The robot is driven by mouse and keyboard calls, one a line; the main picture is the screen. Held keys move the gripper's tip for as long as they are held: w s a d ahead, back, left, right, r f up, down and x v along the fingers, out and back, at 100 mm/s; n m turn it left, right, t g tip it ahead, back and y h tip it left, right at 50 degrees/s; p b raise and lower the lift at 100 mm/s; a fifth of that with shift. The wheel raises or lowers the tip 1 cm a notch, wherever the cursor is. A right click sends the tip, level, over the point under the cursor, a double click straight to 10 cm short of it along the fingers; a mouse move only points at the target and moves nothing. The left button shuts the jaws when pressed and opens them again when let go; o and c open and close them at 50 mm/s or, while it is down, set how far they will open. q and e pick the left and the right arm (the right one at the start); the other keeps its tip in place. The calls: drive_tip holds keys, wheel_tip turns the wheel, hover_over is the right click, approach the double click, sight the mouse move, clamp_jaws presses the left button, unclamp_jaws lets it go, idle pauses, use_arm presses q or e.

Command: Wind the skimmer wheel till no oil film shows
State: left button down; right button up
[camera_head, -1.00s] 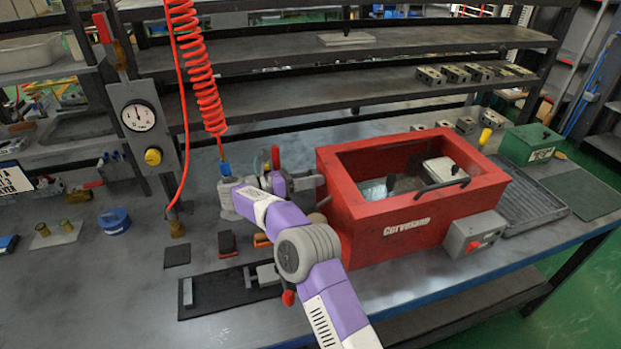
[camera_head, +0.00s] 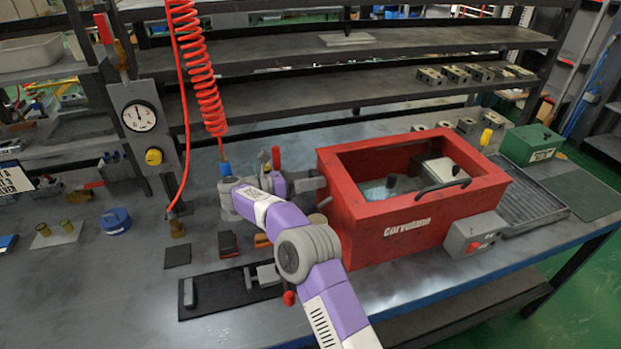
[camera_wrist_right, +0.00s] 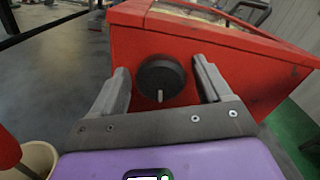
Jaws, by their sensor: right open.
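The red tank (camera_head: 430,220) stands on the bench in the head view, with bluish-grey liquid (camera_head: 375,190) in its open top. The wheel (camera_wrist_right: 161,77), a dark round knob with a short pale pin low on its face, is on the tank's side in the right wrist view. My right gripper (camera_wrist_right: 165,80) is open, its fingers on either side of the wheel with gaps showing; contact cannot be told. In the head view my right gripper (camera_head: 308,184) is at the tank's left side, and the wheel is mostly hidden. My left gripper is out of view.
A grey box with a red knob (camera_head: 473,238) is on the tank's front. A ribbed tray (camera_head: 525,200) and a green box (camera_head: 530,145) stand to the right. A red coiled hose (camera_head: 200,75) hangs behind my arm. A black mat (camera_head: 225,290) lies in front.

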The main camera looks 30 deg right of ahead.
drive_tip(key=p+v, duration=0.2)
drive_tip(key=v, duration=0.5)
drive_tip(key=shift+a, duration=0.3)
drive_tip(key=shift+w, duration=0.1)
